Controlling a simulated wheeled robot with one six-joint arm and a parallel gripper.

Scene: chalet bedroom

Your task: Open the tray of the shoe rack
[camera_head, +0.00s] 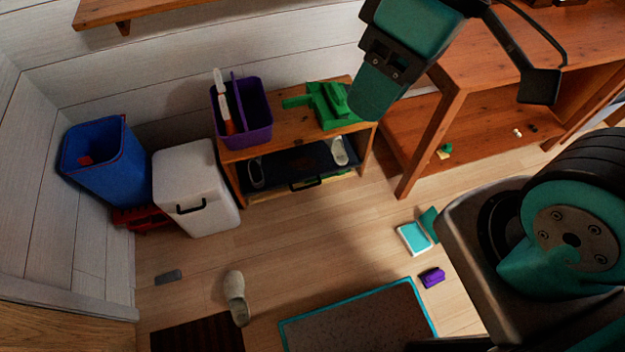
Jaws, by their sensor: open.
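The shoe rack (305,133) is a low wooden stand against the back wall. Its dark tray (290,168) sits under the top board, with a black handle (306,184) at its front edge. The tray front looks about level with the rack's front legs. Light shoes stand at the tray's left (255,172) and right (339,150) ends. My gripper (538,86) shows partly at the upper right, one black finger visible, the other apparently hidden by my teal arm. It is open and appears empty, right of the rack and apart from the handle.
A purple caddy (243,120) and a green object (325,104) stand on the rack. A white box (197,190) and blue bin (98,160) stand left. A wooden desk (418,142) stands right. A shoe (235,292) and teal-edged mat (360,320) lie in front; floor before the tray is clear.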

